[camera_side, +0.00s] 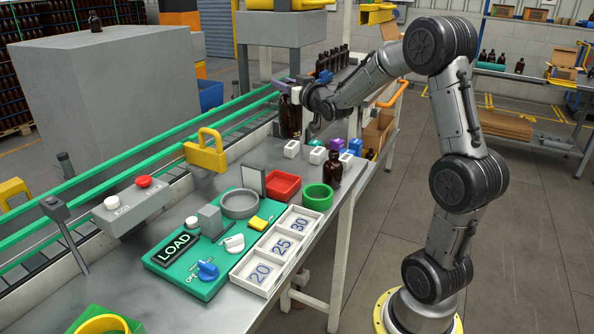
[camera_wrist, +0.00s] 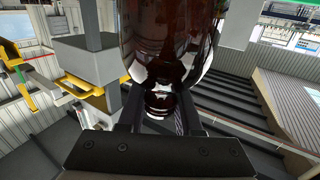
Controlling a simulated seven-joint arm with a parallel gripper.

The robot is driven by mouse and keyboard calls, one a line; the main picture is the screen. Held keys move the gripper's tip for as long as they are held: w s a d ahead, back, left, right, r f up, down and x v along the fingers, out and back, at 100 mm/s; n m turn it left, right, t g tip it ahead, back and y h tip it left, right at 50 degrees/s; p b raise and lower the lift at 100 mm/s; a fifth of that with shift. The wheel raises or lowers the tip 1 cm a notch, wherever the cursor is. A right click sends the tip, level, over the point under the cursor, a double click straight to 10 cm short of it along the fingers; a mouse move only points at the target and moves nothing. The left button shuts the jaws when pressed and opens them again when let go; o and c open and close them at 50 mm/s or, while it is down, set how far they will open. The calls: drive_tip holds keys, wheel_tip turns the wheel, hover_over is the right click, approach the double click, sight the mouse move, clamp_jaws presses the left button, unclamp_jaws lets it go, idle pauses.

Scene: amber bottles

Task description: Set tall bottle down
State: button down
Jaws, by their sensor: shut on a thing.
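The tall amber bottle (camera_side: 290,118) is upright in the side view, at the far part of the bench beside the conveyor. My gripper (camera_side: 294,92) is at its top. In the wrist view my gripper (camera_wrist: 162,108) has a finger on each side of the neck of the tall bottle (camera_wrist: 165,35), shut on it. The bottle's shoulder and body fill the upper middle of that view. I cannot tell whether its base touches a surface.
A shorter amber bottle (camera_side: 332,169) stands near a green ring (camera_side: 318,196) and a red tray (camera_side: 283,186). White blocks (camera_side: 291,149) lie close to the tall bottle. The green-railed conveyor (camera_side: 140,165) runs along the left. Several bottles (camera_side: 332,60) stand in a row behind.

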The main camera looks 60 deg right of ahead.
drive_tip(key=s+a+m+g+h, duration=0.2)
drive_tip(key=s+a, duration=0.1)
drive_tip(key=s, duration=0.4)
drive_tip(key=s+a+m+g+h, duration=0.2)
drive_tip(key=s+a, duration=0.1)
drive_tip(key=s, duration=0.4)
drive_tip(key=t, duration=0.1)
hover_over(298, 128)
drive_tip(key=s+a, duration=0.1)
drive_tip(key=s, duration=0.2)
drive_tip(key=f, duration=0.1)
drive_tip(key=shift+n, duration=0.4)
drive_tip(key=w+d+f, duration=0.1)
drive_tip(key=f, duration=0.1)
drive_tip(key=w+d+f, duration=0.1)
drive_tip(key=w+f, duration=0.2)
drive_tip(key=f, duration=0.1)
drive_tip(key=shift+w+d, duration=0.25)
drive_tip(key=shift+d, duration=0.15)
drive_tip(key=shift+w+d+f, duration=0.1)
drive_tip(key=shift+w+f, duration=0.05)
drive_tip(key=shift+f, duration=1.65)
drive_tip(key=c, duration=0.6)
unclamp_jaws()
drive_tip(key=shift+f, duration=0.15)
